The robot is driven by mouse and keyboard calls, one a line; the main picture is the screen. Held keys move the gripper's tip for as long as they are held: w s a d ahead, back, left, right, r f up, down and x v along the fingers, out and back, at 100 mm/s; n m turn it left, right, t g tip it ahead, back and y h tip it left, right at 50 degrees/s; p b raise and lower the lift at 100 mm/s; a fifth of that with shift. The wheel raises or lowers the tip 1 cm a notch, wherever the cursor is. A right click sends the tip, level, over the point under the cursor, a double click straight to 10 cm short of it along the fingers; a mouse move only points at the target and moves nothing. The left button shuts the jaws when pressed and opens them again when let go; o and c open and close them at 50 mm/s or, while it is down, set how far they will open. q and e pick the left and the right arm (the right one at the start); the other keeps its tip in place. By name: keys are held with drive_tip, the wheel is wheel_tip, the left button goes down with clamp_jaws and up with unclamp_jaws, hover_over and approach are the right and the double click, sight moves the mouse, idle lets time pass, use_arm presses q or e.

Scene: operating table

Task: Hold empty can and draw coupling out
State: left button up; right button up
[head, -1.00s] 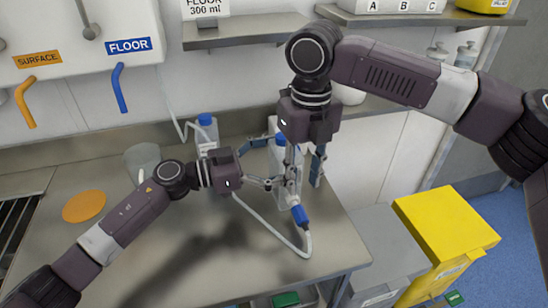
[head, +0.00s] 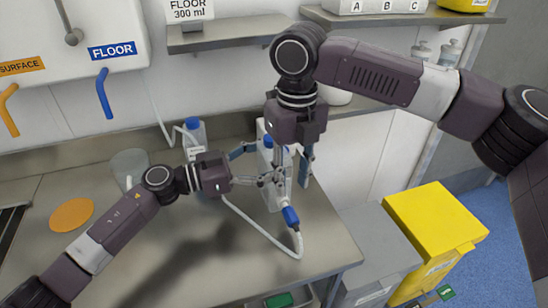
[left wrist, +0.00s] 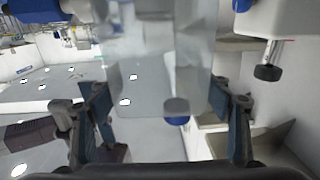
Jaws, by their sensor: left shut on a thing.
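A translucent can (head: 268,158) with a blue cap stands upright near the table's right edge. My left gripper (head: 262,167) reaches it from the left, its fingers shut on the can's sides. The left wrist view shows the cloudy can (left wrist: 158,75) between both fingers. A blue coupling (head: 290,216) on a white hose (head: 262,233) is low at the can's right front. My right gripper (head: 294,176) points down from above beside the can, just over the coupling. Its fingers look apart, and I see nothing held between them. They partly hide the can.
Another blue-capped bottle (head: 196,135) and a clear beaker (head: 130,165) stand at the back left. An orange disc (head: 72,214) lies on the left of the steel table (head: 160,260). A yellow bin (head: 435,230) and a grey bin (head: 380,245) stand to the right.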

sight(290, 212)
drive_tip(key=o, duration=0.3)
drive_tip(key=shift+r, duration=0.1)
drive_tip(key=shift+o, duration=0.2)
drive_tip(key=shift+m, duration=0.5)
wheel_tip(290, 212, down, 10)
drive_tip(key=shift+f, duration=0.1)
drive_tip(key=shift+c, duration=0.3)
clamp_jaws()
